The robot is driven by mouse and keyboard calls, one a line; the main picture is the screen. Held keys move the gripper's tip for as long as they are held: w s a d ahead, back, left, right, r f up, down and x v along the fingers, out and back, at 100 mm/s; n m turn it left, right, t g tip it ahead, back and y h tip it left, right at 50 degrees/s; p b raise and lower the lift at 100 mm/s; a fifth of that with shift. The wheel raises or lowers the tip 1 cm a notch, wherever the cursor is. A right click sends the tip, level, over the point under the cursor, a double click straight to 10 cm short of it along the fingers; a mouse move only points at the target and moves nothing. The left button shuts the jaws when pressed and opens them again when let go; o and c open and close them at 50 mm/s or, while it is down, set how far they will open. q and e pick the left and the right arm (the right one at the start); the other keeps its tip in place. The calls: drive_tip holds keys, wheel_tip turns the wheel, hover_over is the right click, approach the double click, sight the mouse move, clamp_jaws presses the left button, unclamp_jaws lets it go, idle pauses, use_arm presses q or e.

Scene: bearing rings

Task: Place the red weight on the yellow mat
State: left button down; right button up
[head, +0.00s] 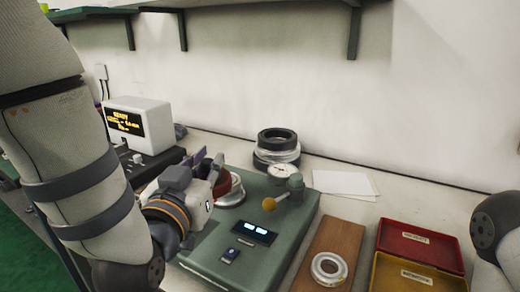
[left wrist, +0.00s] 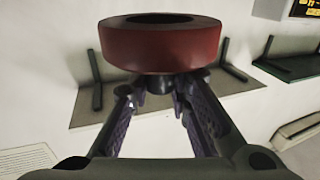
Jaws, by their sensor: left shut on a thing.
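The red weight (left wrist: 160,46) is a thick red disc with a dark recess in its top. In the left wrist view it sits at the fingertips of my left gripper (left wrist: 160,88), which is shut on a dark knob at its underside. In the head view my left gripper (head: 208,165) is over the left part of the green device. The red weight (head: 236,188) shows beside the fingers, partly hidden by them, just above a pale round part; I cannot tell if they touch. No yellow mat can be made out. My right gripper is out of view.
A metal ring (head: 328,268) lies on a brown board (head: 327,237). Red (head: 420,237) and yellow (head: 382,282) bins stand right.

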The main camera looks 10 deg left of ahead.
sight(226, 178)
use_arm(q)
drive_tip(key=shift+m+h, duration=0.4)
drive_tip(key=shift+h, duration=0.2)
drive_tip(key=d+r, duration=0.1)
drive_tip(key=r, duration=0.1)
drive_tip(key=d+r, duration=0.1)
drive_tip(key=r, duration=0.1)
drive_tip(key=d+r, duration=0.1)
drive_tip(key=r, duration=0.1)
drive_tip(key=shift+d, duration=0.1)
drive_tip(key=shift+w, duration=0.1)
drive_tip(key=w+a+f, duration=0.1)
drive_tip(key=w+f, duration=0.2)
drive_tip(key=w, duration=0.1)
drive_tip(key=w+a+f+b, duration=0.1)
drive_tip(key=w+f, duration=0.2)
drive_tip(key=w, duration=0.1)
drive_tip(key=w+a+f, duration=0.2)
drive_tip(key=w+f, duration=0.1)
drive_tip(key=w, duration=0.2)
drive_tip(key=shift+f+b, duration=0.35)
drive_tip(key=shift+b, duration=0.05)
drive_tip(key=shift+w+a+f, duration=0.1)
drive_tip(key=shift+w+f, duration=0.1)
drive_tip(key=shift+f, duration=1.25)
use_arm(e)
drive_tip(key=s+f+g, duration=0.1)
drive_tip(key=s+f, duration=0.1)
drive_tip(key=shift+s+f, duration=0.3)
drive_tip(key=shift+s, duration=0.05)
